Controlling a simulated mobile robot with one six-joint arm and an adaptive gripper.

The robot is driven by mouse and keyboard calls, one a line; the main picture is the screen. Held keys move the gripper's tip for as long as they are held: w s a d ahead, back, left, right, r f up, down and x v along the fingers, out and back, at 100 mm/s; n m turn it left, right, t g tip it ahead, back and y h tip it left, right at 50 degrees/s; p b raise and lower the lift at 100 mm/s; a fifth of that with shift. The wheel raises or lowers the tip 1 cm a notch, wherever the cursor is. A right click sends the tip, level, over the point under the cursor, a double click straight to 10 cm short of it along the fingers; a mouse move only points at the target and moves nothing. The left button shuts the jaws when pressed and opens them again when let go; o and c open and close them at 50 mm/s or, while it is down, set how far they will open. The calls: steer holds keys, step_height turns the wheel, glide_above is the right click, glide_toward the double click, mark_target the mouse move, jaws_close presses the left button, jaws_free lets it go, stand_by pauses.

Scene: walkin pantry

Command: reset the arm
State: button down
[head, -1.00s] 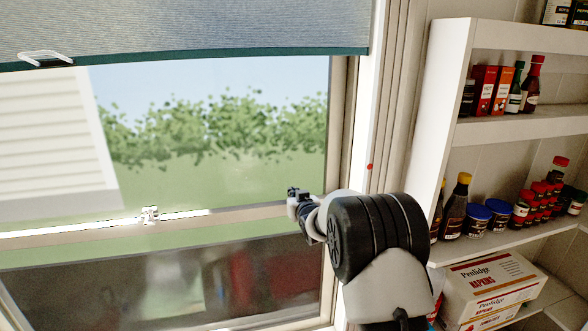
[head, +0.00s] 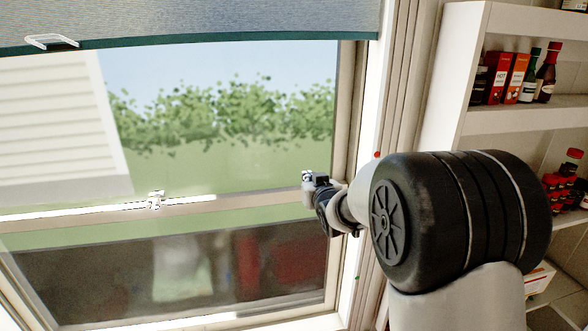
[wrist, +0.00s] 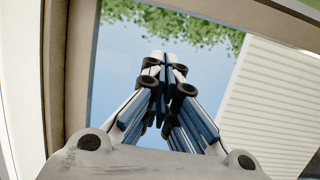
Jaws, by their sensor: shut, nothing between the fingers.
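My gripper (wrist: 163,62) is shut and empty in the wrist view, its fingertips meeting against the sky and hedge seen through the window. In the head view my arm stands in front of the right side of the window. The wrist end (head: 318,190) points left near the window's right frame, and the fingers are too small there to make out. My large black elbow joint covers part of the shelves.
The window (head: 215,130) has a middle rail with a latch (head: 155,200) and a grey shade (head: 200,20) with a white pull above. White shelves (head: 455,75) with bottles and boxes (head: 516,78) stand close on the right, partly hidden by my arm.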

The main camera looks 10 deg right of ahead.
steer(key=s+f+g+b, duration=0.3)
steer(key=s+f, duration=0.1)
steer(key=s, duration=1.1)
steer(key=s+a+f+g+b, duration=0.1)
steer(key=s+f+g+b, duration=0.3)
steer(key=s, duration=1.2)
steer(key=s+f+g+b, duration=0.3)
steer(key=s+f, duration=0.3)
steer(key=s, duration=1)
steer(key=shift+s+a+m+h+b, duration=0.3)
steer(key=shift+h+b, duration=0.1)
steer(key=shift+b, duration=0.25)
steer(key=c, duration=2.4)
jaws_free()
steer(key=shift+w+f, duration=0.1)
